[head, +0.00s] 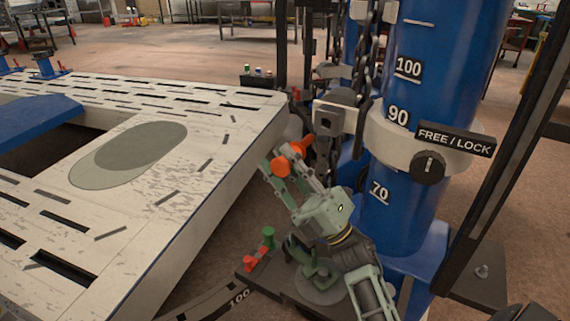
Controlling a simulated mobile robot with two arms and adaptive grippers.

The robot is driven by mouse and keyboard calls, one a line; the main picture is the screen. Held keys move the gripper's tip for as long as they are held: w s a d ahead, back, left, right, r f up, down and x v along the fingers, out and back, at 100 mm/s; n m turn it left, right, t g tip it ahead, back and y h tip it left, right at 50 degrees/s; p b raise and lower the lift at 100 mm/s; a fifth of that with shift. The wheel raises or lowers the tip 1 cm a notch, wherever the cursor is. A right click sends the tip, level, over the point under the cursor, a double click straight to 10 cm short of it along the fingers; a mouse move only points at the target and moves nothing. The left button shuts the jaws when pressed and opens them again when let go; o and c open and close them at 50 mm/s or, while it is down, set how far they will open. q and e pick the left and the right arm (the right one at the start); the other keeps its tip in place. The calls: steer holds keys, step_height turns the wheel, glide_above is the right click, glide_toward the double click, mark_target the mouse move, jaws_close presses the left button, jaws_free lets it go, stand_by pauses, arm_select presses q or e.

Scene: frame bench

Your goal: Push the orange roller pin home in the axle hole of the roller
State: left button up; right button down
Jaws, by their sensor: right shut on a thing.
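The orange roller pin (281,167) is at the fingertips of my right gripper (287,166), near the middle of the head view. The gripper is shut on it, beside the near right edge of the frame bench. Orange also shows just above and to the right of the fingers. Behind the pin is a pale bracket with a dark square opening on the blue tower. I cannot clearly make out the roller or its axle hole, nor how far the pin is in. My left gripper is not in view.
The pale slotted bench (190,215) fills the left. The blue tower (415,70) with a FREE/LOCK knob (428,167) stands close on the right. A chain (363,75) hangs by it. A dark base plate with red and green fittings (268,237) lies below.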

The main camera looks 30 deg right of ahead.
mark_target(307, 138)
steer(key=d, duration=0.1)
steer(key=w+d+b, duration=0.1)
steer(key=shift+w+d, duration=0.2)
steer(key=shift+d, duration=0.2)
steer(key=shift+w+d, duration=0.2)
steer(key=shift+d, duration=0.1)
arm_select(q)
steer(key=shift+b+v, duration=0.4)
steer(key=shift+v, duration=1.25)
arm_select(e)
steer(key=shift+w+d, duration=0.45)
steer(key=shift+d, duration=0.4)
arm_select(q)
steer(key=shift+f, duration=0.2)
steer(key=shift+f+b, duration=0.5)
steer(key=shift+b, duration=0.1)
arm_select(e)
steer(key=shift+w+d+r, duration=0.1)
steer(key=shift+w+d, duration=0.25)
steer(key=shift+d, duration=0.3)
steer(key=shift+w+d, duration=0.3)
steer(key=shift+d, duration=0.3)
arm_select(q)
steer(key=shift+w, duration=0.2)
arm_select(e)
steer(key=shift+d, duration=0.1)
